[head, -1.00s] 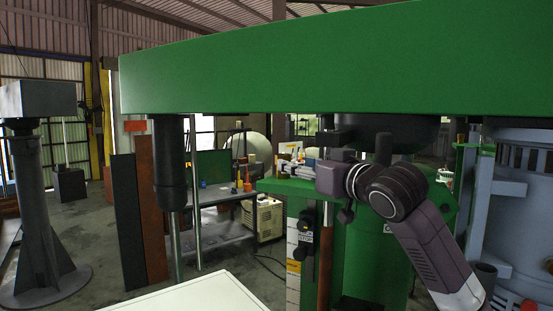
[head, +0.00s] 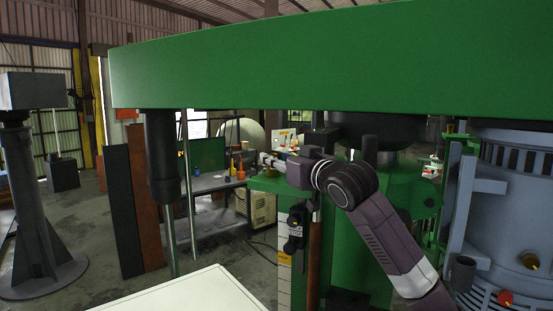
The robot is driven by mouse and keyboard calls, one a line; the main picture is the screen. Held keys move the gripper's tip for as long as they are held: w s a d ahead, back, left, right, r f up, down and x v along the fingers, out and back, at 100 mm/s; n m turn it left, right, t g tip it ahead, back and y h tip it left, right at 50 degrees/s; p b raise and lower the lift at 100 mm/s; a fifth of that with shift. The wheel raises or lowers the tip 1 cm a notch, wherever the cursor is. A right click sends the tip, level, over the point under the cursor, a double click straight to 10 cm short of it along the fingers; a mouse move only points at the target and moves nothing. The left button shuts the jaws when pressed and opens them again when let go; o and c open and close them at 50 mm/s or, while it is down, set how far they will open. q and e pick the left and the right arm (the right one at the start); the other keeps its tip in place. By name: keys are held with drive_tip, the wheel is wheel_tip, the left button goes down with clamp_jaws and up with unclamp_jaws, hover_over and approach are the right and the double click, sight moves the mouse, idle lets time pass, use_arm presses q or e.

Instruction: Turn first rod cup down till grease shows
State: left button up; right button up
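The green disperser (head: 330,65) fills the top with its wide beam. Below it, a dark sleeve (head: 160,150) with a bright rod hangs at the left. A green column with a flat top plate (head: 410,195) stands at the centre right, and a copper-coloured rod (head: 314,255) runs down its front. My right arm comes in from the lower right. Its gripper (head: 268,162) points left, over the plate's left edge. Its fingers are small and partly merge with the background, so their opening is unclear. I cannot make out the first rod cup or any grease. My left gripper is out of view.
A large grey-blue motor housing (head: 515,220) stands close at the right. A white panel (head: 195,292) is at the bottom front. A workbench (head: 215,183) with bottles is behind. A grey pedestal (head: 30,190) stands at the far left, with open floor between.

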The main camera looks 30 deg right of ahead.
drive_tip(key=c, duration=0.6)
